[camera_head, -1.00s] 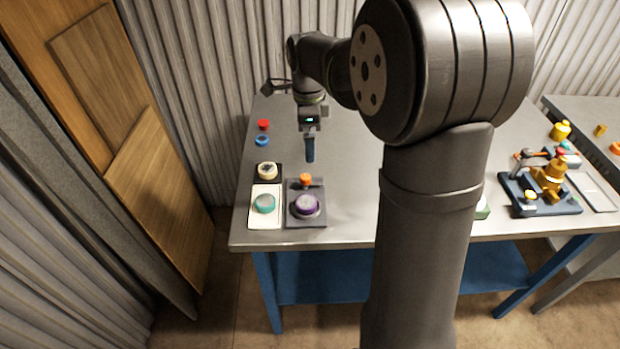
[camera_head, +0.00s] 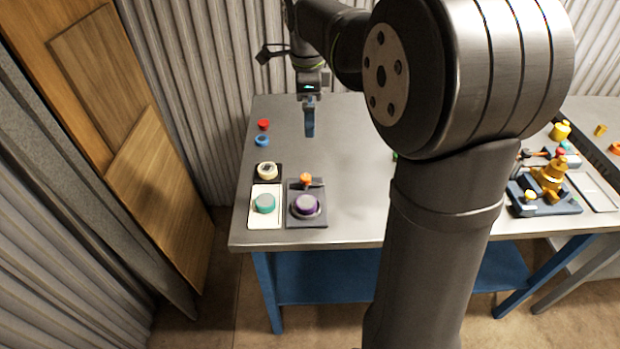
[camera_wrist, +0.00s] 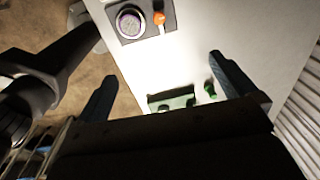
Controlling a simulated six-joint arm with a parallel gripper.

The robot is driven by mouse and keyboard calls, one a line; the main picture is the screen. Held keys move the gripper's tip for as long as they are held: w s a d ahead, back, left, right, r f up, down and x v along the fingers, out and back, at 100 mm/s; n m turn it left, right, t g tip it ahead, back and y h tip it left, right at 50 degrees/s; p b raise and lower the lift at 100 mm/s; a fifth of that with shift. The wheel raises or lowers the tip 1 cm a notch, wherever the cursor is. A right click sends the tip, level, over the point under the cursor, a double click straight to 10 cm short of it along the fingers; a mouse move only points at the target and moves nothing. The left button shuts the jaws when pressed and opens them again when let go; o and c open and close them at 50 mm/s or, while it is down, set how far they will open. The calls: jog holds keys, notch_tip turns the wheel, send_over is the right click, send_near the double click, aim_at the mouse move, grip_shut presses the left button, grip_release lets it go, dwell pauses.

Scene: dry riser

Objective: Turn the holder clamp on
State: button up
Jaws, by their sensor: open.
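A dark grey holder (camera_head: 319,216) lies on the table's front left. It bears a purple round part (camera_head: 306,205) in a grey ring, with an orange-ended clamp lever (camera_head: 306,179) behind it. The wrist view also shows the holder (camera_wrist: 116,33), the purple part (camera_wrist: 130,22) and the orange end (camera_wrist: 159,18) near its top edge. Which way the clamp is set I cannot tell. My gripper (camera_head: 309,122) is above the table, behind the holder and apart from it. In the wrist view its two fingers stand wide apart with nothing between them held.
A white tray (camera_head: 257,221) with a teal round part (camera_head: 264,203) lies left of the holder. A cream ring (camera_head: 266,170), a blue ring (camera_head: 262,141) and a red part (camera_head: 263,124) stand behind. A yellow-brown valve fixture (camera_head: 549,178) stands far right. Mid-table is partly hidden by my arm.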

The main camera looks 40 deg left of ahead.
notch_tip(320, 180, up, 2)
jog(key=shift+s+r, duration=0.1)
jog(key=shift+r, duration=0.15)
jog(key=shift+c, duration=0.2)
